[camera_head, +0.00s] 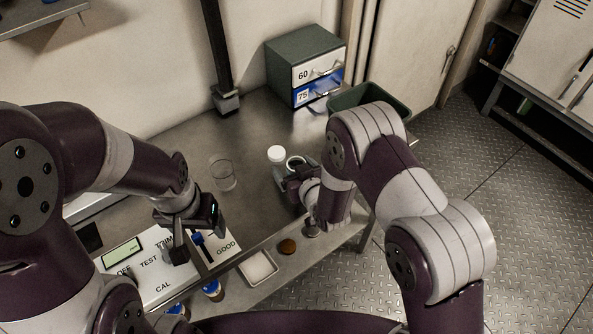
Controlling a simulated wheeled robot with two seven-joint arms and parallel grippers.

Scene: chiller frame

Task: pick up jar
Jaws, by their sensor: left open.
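A jar with a white lid (276,154) stands upright on the metal bench, right of centre. A clear glass container (222,175) stands to its left. My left gripper (198,239) is open over the labelled panel, nearer to me than both, and points down. A small blue-topped item (198,238) shows between its fingers in the picture; I cannot tell whether it lies between them or beyond. My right gripper (289,182) is close to the white-lidded jar on its near side, partly hidden by its own wrist; its jaws are unclear. A pale ring-shaped rim (296,161) shows beside it.
Bottles with blue caps (212,289) and a white tray (258,268) are at the near edge, with a brown disc (287,246). A drawer cabinet (300,72) and a green bin (372,97) stand behind. A dark post (219,50) rises from the bench.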

